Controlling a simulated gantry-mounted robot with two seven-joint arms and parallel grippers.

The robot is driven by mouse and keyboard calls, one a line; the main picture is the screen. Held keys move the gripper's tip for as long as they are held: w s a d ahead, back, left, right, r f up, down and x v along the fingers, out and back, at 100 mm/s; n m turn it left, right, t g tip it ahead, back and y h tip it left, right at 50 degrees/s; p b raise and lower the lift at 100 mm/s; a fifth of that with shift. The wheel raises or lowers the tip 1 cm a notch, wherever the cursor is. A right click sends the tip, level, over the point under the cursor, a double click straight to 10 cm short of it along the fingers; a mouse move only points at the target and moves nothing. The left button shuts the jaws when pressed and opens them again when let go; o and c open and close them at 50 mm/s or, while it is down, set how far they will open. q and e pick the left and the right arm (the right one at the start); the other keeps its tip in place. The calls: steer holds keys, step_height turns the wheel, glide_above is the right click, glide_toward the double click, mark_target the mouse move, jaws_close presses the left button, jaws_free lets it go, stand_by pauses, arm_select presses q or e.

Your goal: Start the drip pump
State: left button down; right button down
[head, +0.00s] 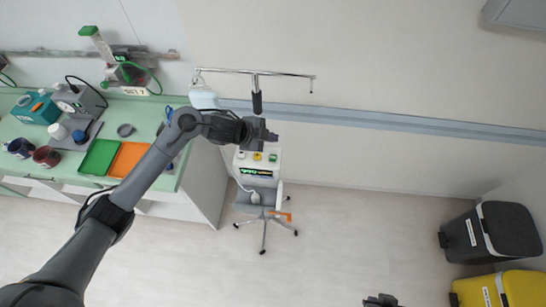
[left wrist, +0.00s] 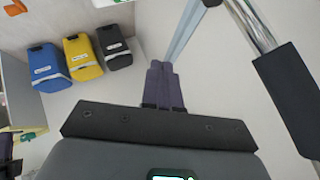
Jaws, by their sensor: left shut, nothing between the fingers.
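The drip pump (head: 244,163) is a pale box on a wheeled drip stand (head: 262,212). Its front has a lit green display (head: 256,172), and a yellow button (head: 257,156) and a green button (head: 272,157) sit on its top. My left gripper (head: 270,137) is above and behind the buttons, apart from them as far as I can tell. In the left wrist view its fingers (left wrist: 163,82) are shut together and empty. A lit green display edge (left wrist: 172,178) shows at the bottom there. A dark tip at the head view's lower edge looks like my right gripper (head: 380,300).
The stand's pole has a black grip (head: 257,103), close to my left gripper, and a hooked top bar (head: 255,73). A green-topped counter (head: 145,110) with trays and containers is at left. Black (head: 510,230) and yellow (head: 515,290) bins stand right. The middle floor is clear.

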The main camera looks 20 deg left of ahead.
arm_select(q)
steer(key=b, duration=0.6)
glide_above(271, 159)
step_height(271, 159, down, 6)
steer(key=shift+f, duration=0.25)
steer(key=shift+a+f+b, duration=0.1)
steer(key=shift+f+b, duration=0.6)
steer(key=shift+f, duration=0.2)
stand_by(0.3)
steer(key=shift+f, duration=0.2)
stand_by(0.5)
steer(key=shift+f, duration=0.35)
stand_by(0.5)
